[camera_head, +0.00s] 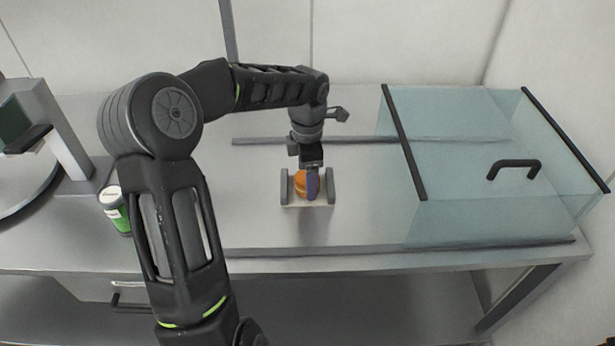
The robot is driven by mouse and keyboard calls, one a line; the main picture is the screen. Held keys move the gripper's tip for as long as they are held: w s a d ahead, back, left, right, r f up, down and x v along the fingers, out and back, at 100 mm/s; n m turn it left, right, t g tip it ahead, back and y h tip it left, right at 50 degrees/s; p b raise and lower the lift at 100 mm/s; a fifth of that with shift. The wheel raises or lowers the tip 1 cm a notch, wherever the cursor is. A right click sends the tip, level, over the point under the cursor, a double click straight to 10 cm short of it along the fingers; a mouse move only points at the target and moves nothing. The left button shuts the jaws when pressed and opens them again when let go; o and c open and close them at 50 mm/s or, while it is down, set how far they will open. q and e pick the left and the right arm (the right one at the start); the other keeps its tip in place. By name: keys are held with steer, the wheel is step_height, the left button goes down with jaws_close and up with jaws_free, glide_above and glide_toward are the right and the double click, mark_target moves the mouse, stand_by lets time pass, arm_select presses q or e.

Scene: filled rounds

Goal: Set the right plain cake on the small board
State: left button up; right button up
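A round orange-brown cake (300,184) is at the small pale board (320,204) in the middle of the counter. I cannot tell whether it rests on the board or is held just above it. My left gripper (312,184) points down at the cake, and a purple-grey piece, seemingly a finger, covers the cake's right part. The other finger is hidden, so its opening does not show. Dark upright bars stand at the board's left and right sides. No second cake shows. My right gripper is not in view.
A glass case (470,215) with a black handle (514,166) fills the counter's right side and looks empty. A green and white can (116,211) stands at left beside a grey machine (60,130). The metal counter (370,225) is clear between the board and the case.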

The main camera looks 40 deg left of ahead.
arm_select(q)
step_height(320, 180, up, 11)
steer(key=shift+r+b, duration=0.2)
steer(key=shift+b, duration=0.15)
steer(key=shift+f, duration=0.15)
stand_by(0.4)
